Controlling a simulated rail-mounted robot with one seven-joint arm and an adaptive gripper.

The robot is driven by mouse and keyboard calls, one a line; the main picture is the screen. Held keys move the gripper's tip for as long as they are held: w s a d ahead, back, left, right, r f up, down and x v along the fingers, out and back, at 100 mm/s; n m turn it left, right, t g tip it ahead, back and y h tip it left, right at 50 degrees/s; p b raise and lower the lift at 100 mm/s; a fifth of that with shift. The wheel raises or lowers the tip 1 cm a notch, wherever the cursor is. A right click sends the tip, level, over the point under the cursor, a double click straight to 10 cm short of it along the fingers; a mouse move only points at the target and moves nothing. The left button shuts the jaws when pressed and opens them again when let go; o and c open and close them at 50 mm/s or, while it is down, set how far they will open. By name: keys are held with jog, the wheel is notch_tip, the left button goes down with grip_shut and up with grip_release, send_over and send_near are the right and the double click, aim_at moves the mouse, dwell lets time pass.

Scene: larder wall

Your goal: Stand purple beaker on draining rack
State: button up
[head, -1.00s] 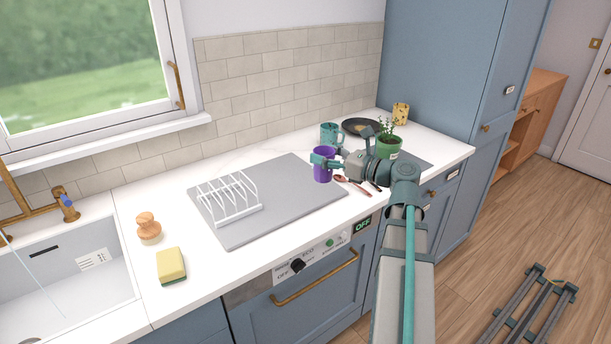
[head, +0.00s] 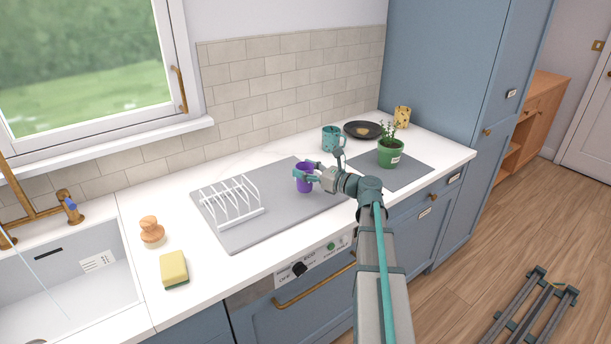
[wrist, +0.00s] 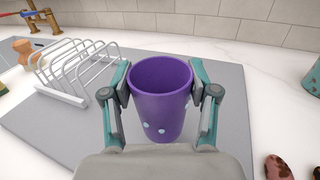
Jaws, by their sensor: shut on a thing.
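The purple beaker (head: 304,180) is upright in my gripper (head: 306,174). In the wrist view the beaker (wrist: 161,105) has an open top and pale dots, and the fingers of my gripper (wrist: 161,88) close on it from both sides. The white draining rack (head: 230,203) stands on a grey mat (head: 285,215), to the left of the beaker. The rack also shows at upper left in the wrist view (wrist: 75,68). The beaker is over the right part of the mat, apart from the rack. I cannot tell whether its base touches the mat.
A teal mug (head: 332,138), a dark plate (head: 363,130), a yellow cup (head: 402,116) and a potted plant (head: 390,153) stand at the right. A wooden-handled brush (head: 151,232) and a sponge (head: 174,268) lie left, by the sink (head: 75,285). The mat between beaker and rack is clear.

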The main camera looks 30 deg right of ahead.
jog(key=shift+f, duration=1.15)
jog(key=shift+f, duration=0.15)
jog(key=o, duration=1.4)
jog(key=shift+c, duration=0.2)
jog(key=shift+r, duration=0.2)
jog(key=b+v, duration=0.1)
jog(key=v, duration=1.1)
jog(key=shift+s+f+b, duration=0.1)
jog(key=shift+b, duration=0.3)
